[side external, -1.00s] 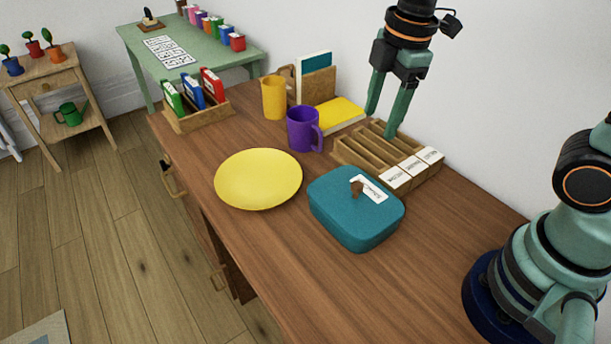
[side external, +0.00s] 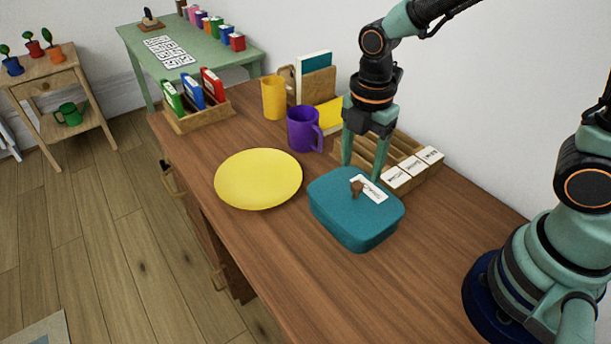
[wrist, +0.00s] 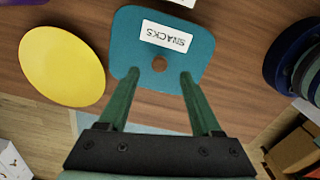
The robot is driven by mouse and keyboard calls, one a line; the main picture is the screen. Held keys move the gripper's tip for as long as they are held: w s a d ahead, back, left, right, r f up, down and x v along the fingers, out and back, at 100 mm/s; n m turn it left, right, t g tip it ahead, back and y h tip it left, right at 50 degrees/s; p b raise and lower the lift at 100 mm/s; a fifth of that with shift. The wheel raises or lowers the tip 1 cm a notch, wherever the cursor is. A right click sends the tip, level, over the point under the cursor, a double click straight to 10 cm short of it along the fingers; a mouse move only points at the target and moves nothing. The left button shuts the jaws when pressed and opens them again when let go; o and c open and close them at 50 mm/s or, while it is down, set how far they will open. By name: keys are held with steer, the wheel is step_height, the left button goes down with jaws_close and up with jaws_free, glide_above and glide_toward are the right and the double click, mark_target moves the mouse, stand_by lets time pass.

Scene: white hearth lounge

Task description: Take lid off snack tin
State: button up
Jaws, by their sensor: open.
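The snack tin (side external: 345,228) is a teal rounded box on the wooden desk. Its teal lid (side external: 335,194) is on it, with a small brown knob (side external: 357,187) and a white label. The wrist view shows the lid (wrist: 125,50), the label reading SNACKS (wrist: 166,36) and the knob (wrist: 159,64). My gripper (side external: 361,172) is open and pointing down over the lid. In the wrist view my fingers (wrist: 159,73) are spread, one on each side of the knob, holding nothing. I cannot tell how high the tips are above the lid.
A yellow plate (side external: 258,180) lies left of the tin. A purple mug (side external: 303,130), a yellow cup (side external: 273,98) and a wooden compartment tray (side external: 408,150) with white-labelled blocks stand behind. Bare desk (side external: 290,270) lies in front of the tin.

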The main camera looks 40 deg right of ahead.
mark_target(358, 183)
step_height(358, 183, down, 4)
steer(key=shift+f, duration=0.25)
jaws_close()
stand_by(1.4)
